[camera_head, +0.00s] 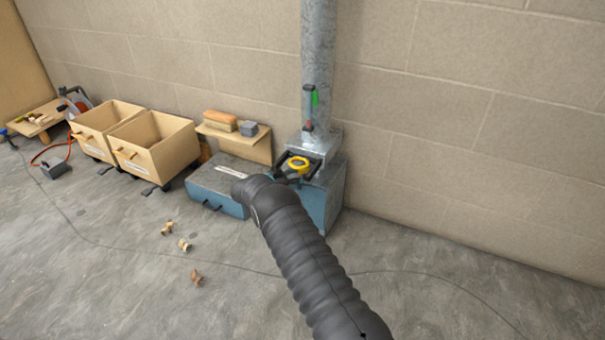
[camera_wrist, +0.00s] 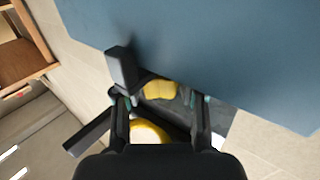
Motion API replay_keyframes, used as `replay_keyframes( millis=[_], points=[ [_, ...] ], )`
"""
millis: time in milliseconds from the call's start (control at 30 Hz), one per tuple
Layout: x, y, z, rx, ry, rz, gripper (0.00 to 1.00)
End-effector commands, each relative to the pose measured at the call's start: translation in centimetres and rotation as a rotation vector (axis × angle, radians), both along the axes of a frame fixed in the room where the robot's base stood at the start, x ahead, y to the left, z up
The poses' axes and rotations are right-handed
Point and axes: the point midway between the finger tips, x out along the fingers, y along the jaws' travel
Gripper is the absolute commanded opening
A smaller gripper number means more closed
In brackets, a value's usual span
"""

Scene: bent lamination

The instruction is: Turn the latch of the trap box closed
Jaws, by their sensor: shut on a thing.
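The blue-grey metal trap box (camera_head: 326,200) stands on the floor against the wall, under a galvanised pipe. Its blue side fills the upper right of the wrist view (camera_wrist: 220,50). My gripper (camera_head: 294,172) is at the box's top front, partly hidden by my dark ribbed arm. In the wrist view my gripper (camera_wrist: 165,100) is shut on the latch, of which a yellow part (camera_wrist: 160,90) shows between the fingers. A black piece stands up beside the left finger. The latch's exact angle is hard to tell, as the fingers cover much of it.
Two wooden crates (camera_head: 150,145) stand further left. Several small brass-like fittings (camera_head: 184,245) lie on the floor. The floor at right is mostly clear.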

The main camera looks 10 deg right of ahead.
Motion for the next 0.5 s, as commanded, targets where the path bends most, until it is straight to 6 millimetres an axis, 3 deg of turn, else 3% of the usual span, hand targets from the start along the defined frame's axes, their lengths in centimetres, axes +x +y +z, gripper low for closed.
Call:
replay_keyframes(
  millis=[33,100,500],
  points=[
    [0.09,0.02,0.18,0.0,-0.002,0.002,0.48],
    [0.08,0.01,0.17,0.0,-0.002,0.002,0.66],
    [-0.09,0.42,0.06,-0.001,-0.001,0.002,0.67]
  ],
)
